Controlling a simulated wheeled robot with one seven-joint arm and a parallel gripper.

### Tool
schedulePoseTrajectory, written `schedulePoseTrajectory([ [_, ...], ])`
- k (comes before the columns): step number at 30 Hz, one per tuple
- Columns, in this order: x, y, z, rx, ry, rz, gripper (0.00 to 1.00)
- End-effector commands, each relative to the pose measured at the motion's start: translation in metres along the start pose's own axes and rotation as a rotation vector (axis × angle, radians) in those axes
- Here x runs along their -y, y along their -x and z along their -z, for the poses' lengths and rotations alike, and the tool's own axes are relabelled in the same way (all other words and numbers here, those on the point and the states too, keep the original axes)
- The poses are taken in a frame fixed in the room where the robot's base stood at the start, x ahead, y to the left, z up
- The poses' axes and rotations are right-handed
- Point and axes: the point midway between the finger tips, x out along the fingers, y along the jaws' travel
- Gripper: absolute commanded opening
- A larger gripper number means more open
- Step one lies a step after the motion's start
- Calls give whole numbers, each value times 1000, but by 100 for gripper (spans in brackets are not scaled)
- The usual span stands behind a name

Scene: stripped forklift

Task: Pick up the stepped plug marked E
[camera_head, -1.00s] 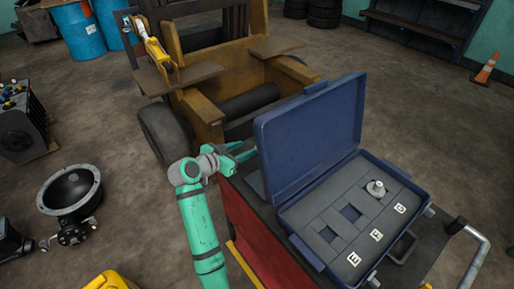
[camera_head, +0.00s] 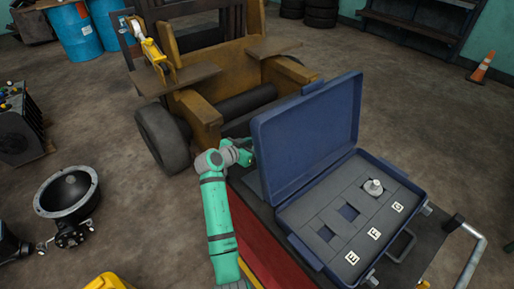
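The blue case (camera_head: 396,179) stands open on the red cart, with a grey insert (camera_head: 366,205) inside. The insert has three labels, E (camera_head: 351,257), F (camera_head: 374,234) and one that looks like G (camera_head: 397,207). The slots by E and F look dark and empty. A metal stepped plug (camera_head: 374,187) stands in the slot by the third label. No plug shows by the E label. My gripper (camera_head: 246,149) is at the left edge of the raised lid and mostly hidden behind it; its fingers cannot be made out.
The raised lid (camera_head: 308,135) stands between my arm and the insert. The red cart (camera_head: 262,232) has a metal handle (camera_head: 478,250) at right. The stripped forklift (camera_head: 205,105) is behind. A round black housing (camera_head: 70,193) lies on the floor at left. Open floor lies between.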

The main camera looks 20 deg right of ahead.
Motion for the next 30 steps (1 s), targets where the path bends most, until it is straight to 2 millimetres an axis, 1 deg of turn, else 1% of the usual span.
schedulePoseTrajectory([
  [5,0,0,0,0,0,0,42],
  [6,0,0,0,0,0,1,39],
  [8,1,0,0,0,1,1,25],
  [9,1,0,-1,0,1,1,15],
  [11,1,1,-1,0,1,2,1],
  [19,2,1,0,0,1,2,0],
  [22,2,3,5,-1,-1,2,0],
  [26,2,9,21,-2,-2,2,0],
  [30,1,20,46,-3,-3,2,0],
])
